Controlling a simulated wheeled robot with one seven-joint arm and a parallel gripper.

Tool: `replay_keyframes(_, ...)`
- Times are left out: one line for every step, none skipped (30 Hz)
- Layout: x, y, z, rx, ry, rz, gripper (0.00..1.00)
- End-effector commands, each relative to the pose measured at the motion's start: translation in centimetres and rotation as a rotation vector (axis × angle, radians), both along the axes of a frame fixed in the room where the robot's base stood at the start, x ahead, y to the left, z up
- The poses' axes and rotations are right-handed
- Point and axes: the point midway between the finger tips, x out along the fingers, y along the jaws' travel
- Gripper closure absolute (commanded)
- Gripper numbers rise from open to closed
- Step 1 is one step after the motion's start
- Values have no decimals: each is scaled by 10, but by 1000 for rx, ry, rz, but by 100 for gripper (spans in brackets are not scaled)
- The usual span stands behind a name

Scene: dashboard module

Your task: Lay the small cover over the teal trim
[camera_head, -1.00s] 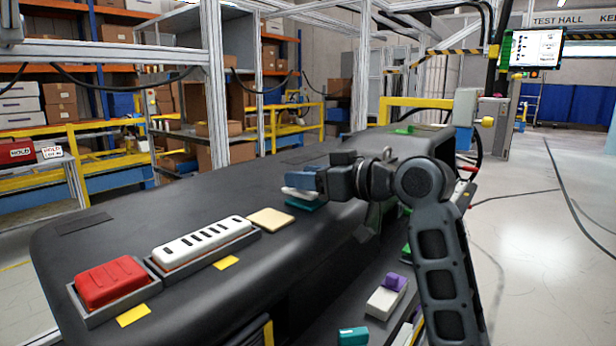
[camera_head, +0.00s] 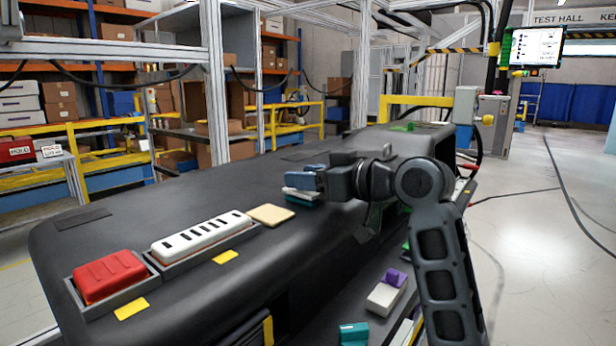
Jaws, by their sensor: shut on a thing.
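My gripper (camera_head: 303,186) is at the middle of the dashboard, its bluish fingers shut on a small white cover (camera_head: 296,193). The cover sits directly above the teal trim (camera_head: 305,202), which shows as a thin teal strip below it on the dashboard top. From this angle the cover looks very close to the trim; I cannot tell whether they touch. The fingers hide part of the cover, and the cover hides most of the trim.
A lower shelf holds a white-and-purple part (camera_head: 386,296) and a teal block (camera_head: 354,334).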

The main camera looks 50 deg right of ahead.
Motion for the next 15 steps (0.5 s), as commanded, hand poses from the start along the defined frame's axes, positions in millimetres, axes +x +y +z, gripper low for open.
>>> replay_keyframes(0,0,-1,0,0,0,83)
replay_keyframes(0,0,-1,0,0,0,83)
replay_keyframes(0,0,-2,0,0,0,83)
replay_keyframes(0,0,-2,0,0,0,83)
replay_keyframes(0,0,-2,0,0,0,83)
replay_keyframes(0,0,-3,0,0,0,83)
replay_keyframes(0,0,-3,0,0,0,83)
replay_keyframes(0,0,-4,0,0,0,83)
replay_keyframes(0,0,-4,0,0,0,83)
replay_keyframes(0,0,-4,0,0,0,83)
replay_keyframes(0,0,-5,0,0,0,83)
replay_keyframes(0,0,-5,0,0,0,83)
replay_keyframes(0,0,-5,0,0,0,83)
replay_keyframes(0,0,-6,0,0,0,83)
replay_keyframes(0,0,-6,0,0,0,83)
